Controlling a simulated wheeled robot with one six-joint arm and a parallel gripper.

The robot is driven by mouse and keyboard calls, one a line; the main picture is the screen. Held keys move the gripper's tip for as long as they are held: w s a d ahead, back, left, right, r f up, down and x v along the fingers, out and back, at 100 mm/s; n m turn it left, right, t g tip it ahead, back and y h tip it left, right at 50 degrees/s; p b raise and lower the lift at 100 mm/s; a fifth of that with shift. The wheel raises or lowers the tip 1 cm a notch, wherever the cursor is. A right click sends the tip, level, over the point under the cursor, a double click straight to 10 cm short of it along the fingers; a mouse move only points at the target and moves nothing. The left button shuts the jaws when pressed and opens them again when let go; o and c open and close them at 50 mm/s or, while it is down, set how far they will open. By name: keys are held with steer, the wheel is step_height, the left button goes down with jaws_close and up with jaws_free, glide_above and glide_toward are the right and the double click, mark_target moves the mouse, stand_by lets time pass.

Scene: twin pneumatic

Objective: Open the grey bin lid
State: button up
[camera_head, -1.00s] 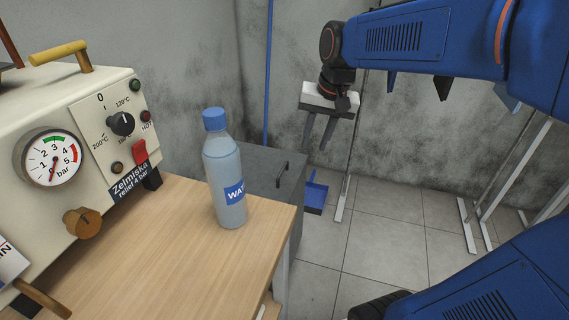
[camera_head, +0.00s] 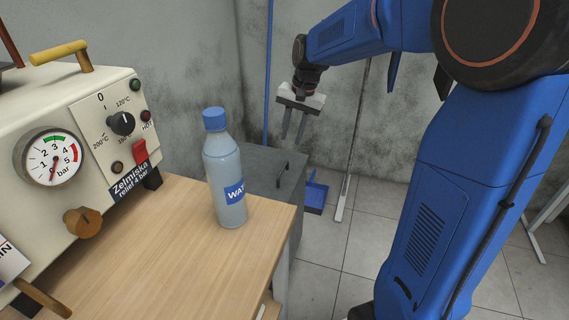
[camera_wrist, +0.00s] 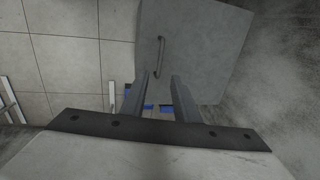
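The grey bin lid (camera_head: 259,163) is flat and closed, behind the table and the bottle in the head view. Its dark handle (camera_head: 281,174) stands near its right edge. The wrist view shows the lid (camera_wrist: 200,45) from above, with the handle (camera_wrist: 160,56) towards its left side. My gripper (camera_head: 291,138) hangs above the lid near the handle, fingers pointing down, apart from it. In the wrist view the two fingers (camera_wrist: 158,82) are spread with nothing between them. The bin's lower body is mostly hidden by the table.
A water bottle (camera_head: 226,175) stands on the wooden table (camera_head: 170,260) in front of the bin. A cream machine with a gauge (camera_head: 52,158) is at left. A blue dustpan (camera_head: 315,193) is right of the bin. A blue pole (camera_head: 268,70) rises behind.

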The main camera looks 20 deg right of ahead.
mark_target(283, 168)
steer(key=f, duration=0.4)
steer(key=w+a+f, duration=0.1)
steer(key=f, duration=0.3)
steer(key=a+f, duration=0.1)
steer(key=f, duration=0.3)
steer(key=shift+w+f, duration=0.2)
jaws_close()
